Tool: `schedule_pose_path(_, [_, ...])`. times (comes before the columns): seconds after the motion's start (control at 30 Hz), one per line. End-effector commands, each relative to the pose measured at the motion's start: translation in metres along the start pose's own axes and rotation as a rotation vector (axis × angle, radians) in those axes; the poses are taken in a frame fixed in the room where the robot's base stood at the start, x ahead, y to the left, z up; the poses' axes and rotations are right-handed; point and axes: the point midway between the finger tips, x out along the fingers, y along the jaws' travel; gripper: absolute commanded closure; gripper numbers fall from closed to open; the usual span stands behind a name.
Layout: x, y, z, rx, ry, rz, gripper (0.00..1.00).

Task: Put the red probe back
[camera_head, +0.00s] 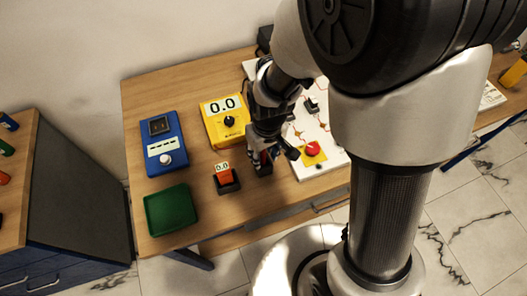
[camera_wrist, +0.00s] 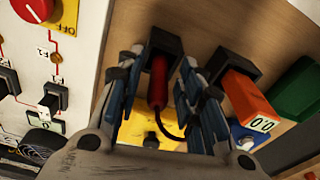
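The red probe (camera_wrist: 158,82) shows in the wrist view with its far end at a black holder (camera_wrist: 178,43); it appears to sit in the holder's opening. A dark cable curves from its near end. My gripper (camera_wrist: 158,75) has its fingers spread to either side of the probe, with visible gaps, so it is open. In the head view my gripper (camera_head: 264,150) points down over the same holder (camera_head: 263,170); the probe is mostly hidden there by the fingers. The yellow meter (camera_head: 225,120), reading 0.0, stands behind and left of my gripper.
An orange 0.0 device (camera_head: 224,174) stands in a black holder just left of my gripper. A blue device (camera_head: 163,143) and green tray (camera_head: 171,209) are farther left. The white panel (camera_head: 327,165) with a red knob (camera_head: 312,149) is close on the right.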

Motion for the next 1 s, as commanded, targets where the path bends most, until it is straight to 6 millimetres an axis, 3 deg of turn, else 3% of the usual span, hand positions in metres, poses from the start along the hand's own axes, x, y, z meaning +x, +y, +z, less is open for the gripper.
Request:
schedule_pose_path(0.27, [-0.007, 0.000, -0.001, 0.000, 0.001, 0.000, 0.66])
schedule_pose_path(0.7, [-0.096, 0.000, -0.001, 0.000, 0.004, 0.001, 0.66])
schedule_pose_path(1.0, [-0.128, 0.002, 0.000, 0.007, 0.007, 0.002, 0.66])
